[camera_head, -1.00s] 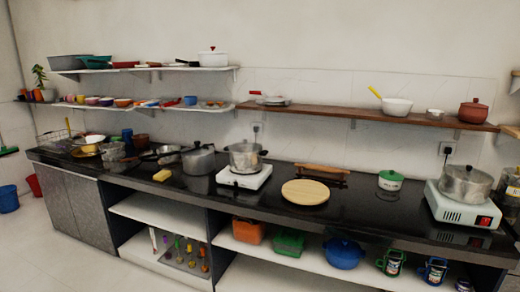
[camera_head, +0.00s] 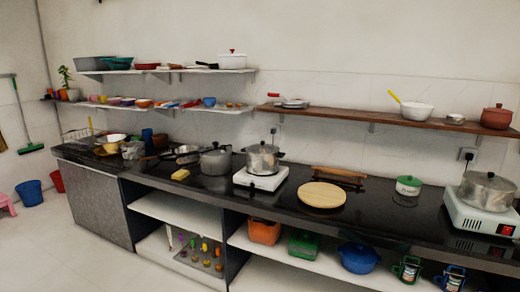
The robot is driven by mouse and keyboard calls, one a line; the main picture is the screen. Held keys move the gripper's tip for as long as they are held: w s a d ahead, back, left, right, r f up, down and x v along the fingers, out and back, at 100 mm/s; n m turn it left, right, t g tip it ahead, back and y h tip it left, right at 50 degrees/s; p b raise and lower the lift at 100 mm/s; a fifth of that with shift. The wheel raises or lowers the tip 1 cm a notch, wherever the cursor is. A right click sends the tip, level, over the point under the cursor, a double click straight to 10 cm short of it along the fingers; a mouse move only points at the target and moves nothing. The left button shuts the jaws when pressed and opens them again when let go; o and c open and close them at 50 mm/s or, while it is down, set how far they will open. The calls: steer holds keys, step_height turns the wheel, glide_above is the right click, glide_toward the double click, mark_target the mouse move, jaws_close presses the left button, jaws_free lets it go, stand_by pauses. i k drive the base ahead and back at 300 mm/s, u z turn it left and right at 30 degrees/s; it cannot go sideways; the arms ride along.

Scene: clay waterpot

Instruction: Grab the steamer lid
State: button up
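Two silver metal pots with lids stand on white portable stoves, and I cannot tell for sure which one is the steamer. One pot (camera_head: 262,160) is at mid-counter, with its lid (camera_head: 262,147) on top. The other pot (camera_head: 487,192) is wider and stands at the right edge, with its lid (camera_head: 488,179) on. A grey lidded pot (camera_head: 215,162) stands left of the middle stove. My gripper is not in view.
The long black counter (camera_head: 385,221) has open shelves below. A round wooden board (camera_head: 322,195) and a green-lidded pot (camera_head: 408,186) lie between the stoves. The floor (camera_head: 60,240) at left is clear near a blue bucket (camera_head: 29,193).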

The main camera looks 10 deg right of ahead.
mark_target(262, 148)
steer(key=i, duration=0.9)
steer(key=z, duration=0.7)
steer(key=i, duration=1.15)
